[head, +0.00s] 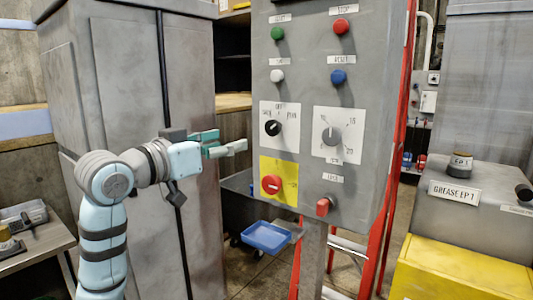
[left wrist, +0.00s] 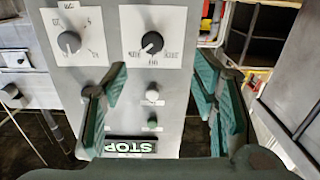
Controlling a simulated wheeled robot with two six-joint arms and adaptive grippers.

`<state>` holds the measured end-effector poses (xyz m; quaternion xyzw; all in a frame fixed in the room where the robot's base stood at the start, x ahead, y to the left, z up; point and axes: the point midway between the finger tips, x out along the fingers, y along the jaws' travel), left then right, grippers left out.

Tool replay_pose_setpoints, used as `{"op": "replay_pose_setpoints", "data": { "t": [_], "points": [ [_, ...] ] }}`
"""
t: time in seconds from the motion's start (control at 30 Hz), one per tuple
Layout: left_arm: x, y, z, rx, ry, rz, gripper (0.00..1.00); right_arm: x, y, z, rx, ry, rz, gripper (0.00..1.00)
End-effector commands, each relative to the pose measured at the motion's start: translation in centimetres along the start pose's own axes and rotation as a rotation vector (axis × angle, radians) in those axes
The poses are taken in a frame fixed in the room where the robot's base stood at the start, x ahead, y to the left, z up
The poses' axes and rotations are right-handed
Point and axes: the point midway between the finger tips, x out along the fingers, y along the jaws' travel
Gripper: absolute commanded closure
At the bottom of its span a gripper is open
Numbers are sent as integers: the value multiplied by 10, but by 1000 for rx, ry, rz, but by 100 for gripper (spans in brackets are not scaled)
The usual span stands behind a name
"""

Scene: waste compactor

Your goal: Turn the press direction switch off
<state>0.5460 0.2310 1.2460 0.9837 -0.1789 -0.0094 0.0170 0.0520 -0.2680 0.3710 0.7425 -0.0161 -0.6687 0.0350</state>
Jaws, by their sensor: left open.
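A grey control panel (head: 352,72) stands upright in front of me. A black rotary switch (head: 272,128) sits on a white label plate in its left column, with small lettering around it. It also shows, upside down, in the left wrist view (left wrist: 152,42); its exact pointing direction is hard to tell. My left gripper (head: 228,143) has teal fingers and is open, left of the panel near the black switch's height. In the left wrist view its fingers (left wrist: 160,105) are spread with nothing between them touching. My right gripper is not in view.
A grey rotary knob (head: 332,135) is to the right of the black switch. Push buttons are above. A blue tray (head: 266,237) is under the panel; a grey cabinet (head: 130,70) stands left.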

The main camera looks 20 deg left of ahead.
Motion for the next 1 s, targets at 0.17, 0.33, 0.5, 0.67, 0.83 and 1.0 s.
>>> {"op": "replay_pose_setpoints", "data": {
  "t": [0.17,0.33,0.5,0.67,0.83,1.0],
  "points": [
    [-2,15,-16,39,16,25,46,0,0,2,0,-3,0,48],
    [42,16,-17,34,12,25,46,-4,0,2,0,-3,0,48],
    [91,16,-18,35,12,22,46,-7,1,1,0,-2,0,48],
    [120,16,-18,38,13,21,46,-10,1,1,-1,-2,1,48],
    [129,16,-17,40,14,19,46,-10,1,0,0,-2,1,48],
    [129,16,-17,40,14,19,46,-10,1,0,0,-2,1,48]
  ]
}}
